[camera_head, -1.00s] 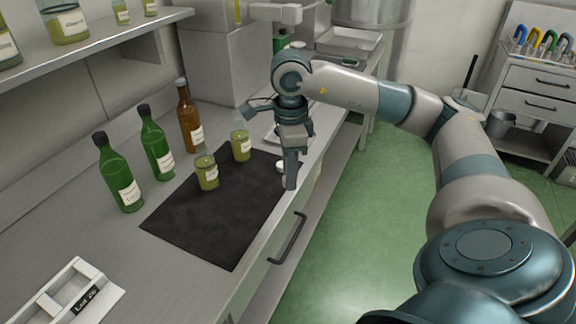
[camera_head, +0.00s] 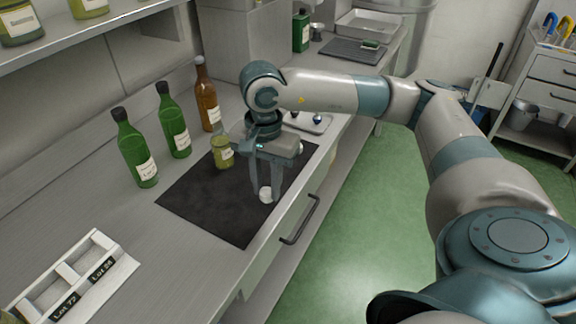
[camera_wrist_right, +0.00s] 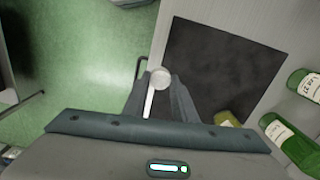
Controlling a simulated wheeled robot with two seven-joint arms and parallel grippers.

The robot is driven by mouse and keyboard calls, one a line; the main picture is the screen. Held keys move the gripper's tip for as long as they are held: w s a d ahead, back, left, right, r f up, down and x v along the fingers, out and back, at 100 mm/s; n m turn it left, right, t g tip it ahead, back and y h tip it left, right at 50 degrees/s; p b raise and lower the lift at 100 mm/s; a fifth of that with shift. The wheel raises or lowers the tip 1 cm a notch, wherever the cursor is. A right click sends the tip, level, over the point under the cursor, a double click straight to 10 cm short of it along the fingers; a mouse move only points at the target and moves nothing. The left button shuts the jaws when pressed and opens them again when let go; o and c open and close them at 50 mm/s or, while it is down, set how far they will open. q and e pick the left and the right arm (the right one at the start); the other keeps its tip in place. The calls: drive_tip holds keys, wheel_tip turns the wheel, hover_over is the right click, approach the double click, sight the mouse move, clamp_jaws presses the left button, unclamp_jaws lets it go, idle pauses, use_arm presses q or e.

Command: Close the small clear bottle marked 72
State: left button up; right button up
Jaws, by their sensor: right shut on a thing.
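My right gripper (camera_head: 266,192) points down over the front part of the dark mat (camera_head: 200,198), shut on a white round cap (camera_head: 265,196). In the right wrist view the cap (camera_wrist_right: 160,78) sits between the fingertips (camera_wrist_right: 160,84). A small clear bottle (camera_head: 222,153) with yellow-green contents and a pale label stands upright on the mat, left of the gripper. Its number is not legible. Part of a yellow-green bottle (camera_wrist_right: 227,118) shows at the lower right of the wrist view. A second such bottle, seen earlier, is hidden behind my arm. My left gripper is not in view.
Two green bottles (camera_head: 136,152) (camera_head: 174,125) and a brown bottle (camera_head: 207,98) stand left of the mat. A white rack (camera_head: 118,265) marked Lot 72 and Lot 86 lies at the lower left. Jars stand on the shelf (camera_head: 120,20). The mat's near part is clear.

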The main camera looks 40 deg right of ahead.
drive_tip(key=a+n, duration=0.2)
drive_tip(key=n, duration=0.1)
drive_tip(key=s+a+f+n, duration=0.1)
drive_tip(key=a+n, duration=0.2)
drive_tip(key=n, duration=0.1)
drive_tip(key=s+a+f+n, duration=0.1)
drive_tip(key=a+n, duration=0.1)
drive_tip(key=n, duration=0.1)
drive_tip(key=shift+a, duration=0.4)
drive_tip(key=shift+s+a+f+n, duration=0.1)
drive_tip(key=shift+a+n, duration=0.2)
drive_tip(key=shift+n, duration=0.3)
drive_tip(key=shift+s+a+f+n, duration=0.1)
drive_tip(key=shift+a+n, duration=0.15)
drive_tip(key=shift+n, duration=0.35)
